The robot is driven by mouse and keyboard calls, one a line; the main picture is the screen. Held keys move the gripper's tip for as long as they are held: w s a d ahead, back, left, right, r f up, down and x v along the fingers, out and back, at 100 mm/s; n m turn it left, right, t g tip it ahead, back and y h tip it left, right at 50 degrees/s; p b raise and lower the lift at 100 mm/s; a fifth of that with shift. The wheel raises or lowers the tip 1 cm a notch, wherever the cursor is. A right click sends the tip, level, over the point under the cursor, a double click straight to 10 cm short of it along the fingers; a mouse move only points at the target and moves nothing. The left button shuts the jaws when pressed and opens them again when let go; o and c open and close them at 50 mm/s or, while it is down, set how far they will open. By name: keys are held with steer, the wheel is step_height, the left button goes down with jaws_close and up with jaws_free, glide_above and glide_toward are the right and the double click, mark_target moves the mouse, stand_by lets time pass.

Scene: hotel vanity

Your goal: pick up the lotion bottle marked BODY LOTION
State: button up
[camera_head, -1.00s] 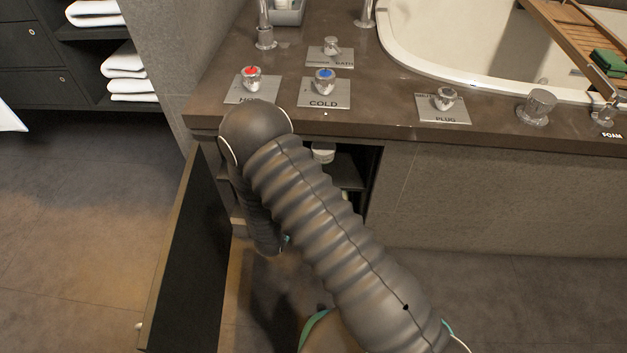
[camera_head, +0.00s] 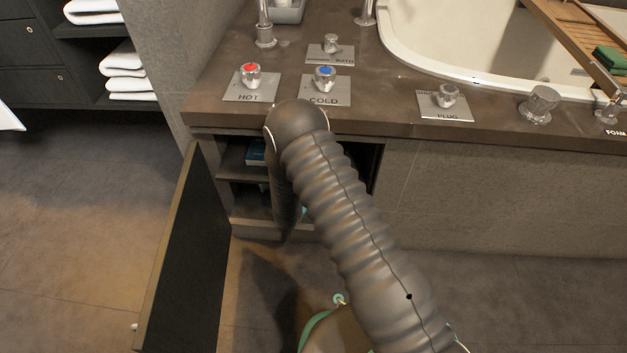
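I cannot make out a bottle marked BODY LOTION in the head view. The open cabinet (camera_head: 250,183) under the vanity counter is largely covered by my arm. A blue box-like item (camera_head: 256,152) lies on its upper shelf, left of my arm; I cannot read any marking on it. Small teal spots show beside my forearm in the lower compartment, too small to identify. My gripper is hidden behind my own arm, whose forearm points down in front of the cabinet opening.
The cabinet door (camera_head: 185,260) stands open at the left. The counter (camera_head: 400,115) above carries the hot tap knob (camera_head: 250,75), the cold tap knob (camera_head: 325,78) and the plug knob (camera_head: 446,95). A bathtub (camera_head: 450,60) lies behind.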

steer(key=c, duration=1.4)
steer(key=shift+c, duration=0.6)
steer(key=shift+r, duration=0.2)
